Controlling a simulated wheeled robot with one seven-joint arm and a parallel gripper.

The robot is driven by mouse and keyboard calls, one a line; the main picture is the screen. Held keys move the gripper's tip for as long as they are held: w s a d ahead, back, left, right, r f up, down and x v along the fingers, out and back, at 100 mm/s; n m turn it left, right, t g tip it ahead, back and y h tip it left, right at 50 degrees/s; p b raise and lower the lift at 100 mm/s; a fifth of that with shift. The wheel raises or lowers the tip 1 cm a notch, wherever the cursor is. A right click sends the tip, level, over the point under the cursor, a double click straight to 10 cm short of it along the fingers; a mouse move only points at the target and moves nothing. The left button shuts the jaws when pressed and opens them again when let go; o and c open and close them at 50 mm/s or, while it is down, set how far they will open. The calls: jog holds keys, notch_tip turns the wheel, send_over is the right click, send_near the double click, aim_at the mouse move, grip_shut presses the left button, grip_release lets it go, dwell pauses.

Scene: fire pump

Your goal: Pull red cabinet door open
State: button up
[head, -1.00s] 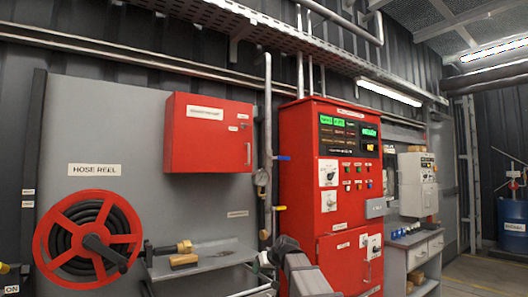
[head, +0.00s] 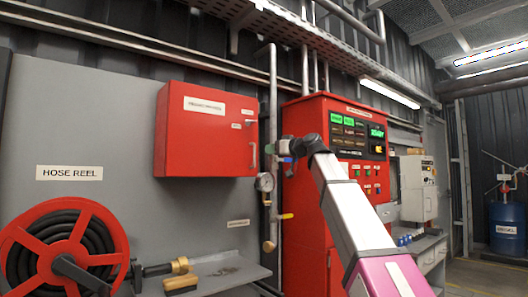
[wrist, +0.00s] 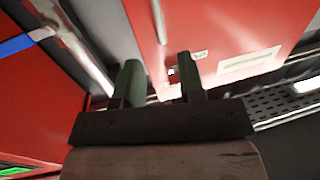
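The red wall cabinet (head: 205,140) hangs on the grey panel, its door shut. Its upright handle (head: 254,156) is at the door's right edge. In the wrist view the red door (wrist: 220,25) fills the upper middle, with the handle (wrist: 159,20) beyond my fingers and a small lock (wrist: 171,72) near the right finger. My gripper (wrist: 157,72) is open, its two green fingers apart with nothing between them. In the head view my gripper (head: 286,147) is just right of the handle, small and partly hidden by my wrist.
A vertical pipe (head: 273,90) with a gauge (head: 265,182) runs right beside the cabinet. A valve with a yellow lever (head: 286,216) is below my gripper. The red pump panel (head: 300,230) stands to the right. The hose reel (head: 60,250) and a shelf (head: 235,275) are low left.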

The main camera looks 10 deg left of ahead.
jog(key=r, duration=0.1)
send_over(254, 164)
jog(key=shift+w, duration=0.35)
dwell(0.3)
grip_shut()
